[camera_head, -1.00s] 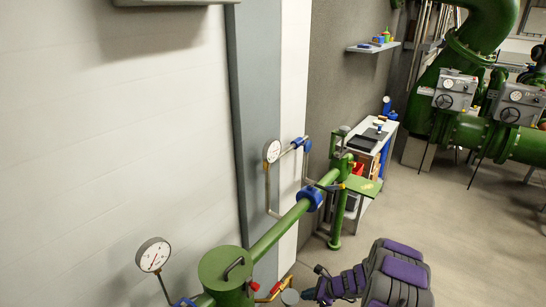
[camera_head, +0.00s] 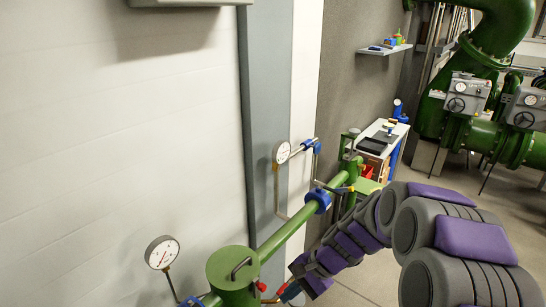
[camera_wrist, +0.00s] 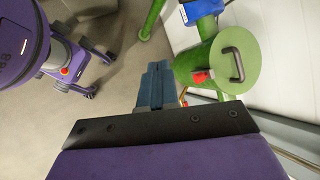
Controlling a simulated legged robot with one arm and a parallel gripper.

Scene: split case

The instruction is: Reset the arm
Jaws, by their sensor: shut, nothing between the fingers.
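My arm, grey with purple pads, rises from the lower right in the head view. My gripper (camera_head: 289,293) is at the bottom middle of that view, close to the red handle beside the green cylinder (camera_head: 233,272). Whether it touches the handle cannot be told there. In the wrist view my gripper (camera_wrist: 156,68) has its blue-grey fingers together with nothing between them. The green cylinder with its dark lid handle (camera_wrist: 232,62) is to the right of the fingers, apart from them in the picture.
A green pipe (camera_head: 288,229) with a blue collar runs along the wall. Pressure gauges (camera_head: 162,253) stand near it. A workbench (camera_head: 381,144) is farther back, below a wall shelf (camera_head: 385,49). Large green pipes (camera_head: 487,137) fill the back right. Some floor between is clear.

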